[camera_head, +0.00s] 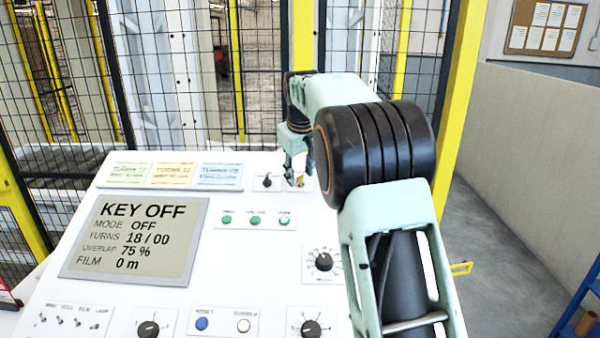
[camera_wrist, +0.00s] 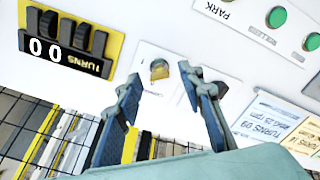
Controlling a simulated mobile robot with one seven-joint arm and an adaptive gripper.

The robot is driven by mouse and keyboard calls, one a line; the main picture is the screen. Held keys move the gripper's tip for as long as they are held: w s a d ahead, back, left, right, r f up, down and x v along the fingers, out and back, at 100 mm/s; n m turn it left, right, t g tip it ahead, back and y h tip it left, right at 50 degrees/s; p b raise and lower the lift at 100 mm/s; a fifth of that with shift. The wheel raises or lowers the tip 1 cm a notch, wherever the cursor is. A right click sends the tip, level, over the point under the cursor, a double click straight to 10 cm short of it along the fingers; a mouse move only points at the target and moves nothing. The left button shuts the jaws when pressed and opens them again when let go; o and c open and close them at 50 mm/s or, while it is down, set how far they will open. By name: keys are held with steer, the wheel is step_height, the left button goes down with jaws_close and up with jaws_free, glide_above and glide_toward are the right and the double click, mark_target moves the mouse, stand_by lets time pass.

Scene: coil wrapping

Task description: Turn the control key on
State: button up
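The control key (camera_wrist: 159,70) is a small brass-coloured piece on a white plate. It also shows in the head view (camera_head: 301,181) on the sloping white console. My gripper (camera_wrist: 160,75) is open, its two blue-grey fingers apart with the key in the gap between their tips as seen in the wrist view. I cannot tell how far the tips are from the key, and no grip on it shows. In the head view my gripper (camera_head: 294,170) is right by the key and partly hides it. The console display (camera_head: 135,238) reads KEY OFF, MODE OFF, TURNS 18 / 00.
A black knob (camera_head: 267,182) sits just left of the key. Green buttons (camera_head: 255,220) lie in front of it. A thumbwheel counter (camera_wrist: 68,42) reading 00 is near the gripper. Mesh fencing (camera_head: 260,75) with yellow posts stands behind the console.

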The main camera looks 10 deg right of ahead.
steer(key=shift+w+f, duration=0.1)
steer(key=shift+f, duration=0.1)
jaws_close()
steer(key=shift+m, duration=0.4)
steer(key=m, duration=0.2)
steer(key=shift+m+p, duration=0.3)
steer(key=shift+m, duration=2)
